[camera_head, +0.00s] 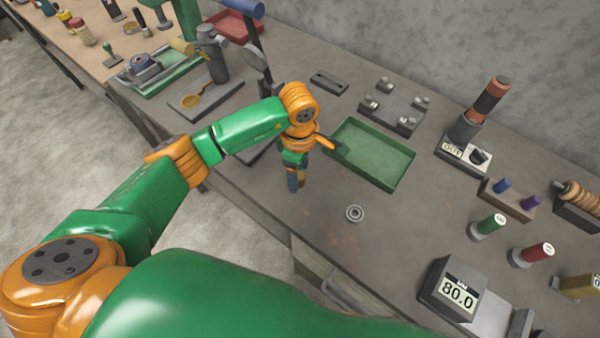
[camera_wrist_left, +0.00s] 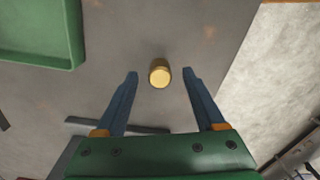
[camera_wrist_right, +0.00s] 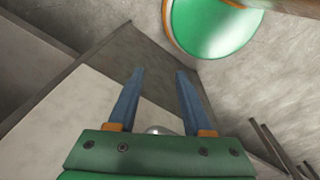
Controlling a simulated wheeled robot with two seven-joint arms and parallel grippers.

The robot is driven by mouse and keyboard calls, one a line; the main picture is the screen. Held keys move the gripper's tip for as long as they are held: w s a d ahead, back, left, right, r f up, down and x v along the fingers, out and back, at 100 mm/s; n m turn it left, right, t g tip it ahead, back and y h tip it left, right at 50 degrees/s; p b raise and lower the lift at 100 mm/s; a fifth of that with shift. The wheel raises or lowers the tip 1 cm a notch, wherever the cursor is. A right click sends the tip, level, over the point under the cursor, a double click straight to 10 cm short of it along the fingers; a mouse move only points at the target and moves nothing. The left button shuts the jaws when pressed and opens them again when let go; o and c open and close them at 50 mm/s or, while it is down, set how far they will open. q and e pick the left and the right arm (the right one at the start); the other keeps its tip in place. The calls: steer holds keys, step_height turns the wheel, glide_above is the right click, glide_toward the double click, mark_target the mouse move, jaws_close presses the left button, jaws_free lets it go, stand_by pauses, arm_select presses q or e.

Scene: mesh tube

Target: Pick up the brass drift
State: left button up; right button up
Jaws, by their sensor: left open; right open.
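The brass drift (camera_wrist_left: 160,73) shows in the left wrist view as a short gold cylinder seen nearly end-on, standing upright on the grey bench. My left gripper (camera_wrist_left: 160,76) is open, with one blue finger on each side of the drift's end; I cannot tell whether either touches it. In the head view my left gripper (camera_head: 294,182) points down near the bench's front edge, and a bit of the drift (camera_head: 301,179) shows beside the fingers, the rest hidden. My right gripper (camera_wrist_right: 160,73) is open and empty in its wrist view, away from the drift.
A green tray (camera_head: 374,153) lies just right of my left gripper. A bearing ring (camera_head: 354,213) lies on the bench nearer the front. A metal stand (camera_head: 212,55) is behind left.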

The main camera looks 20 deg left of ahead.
arm_select(q)
jaws_close()
stand_by(0.3)
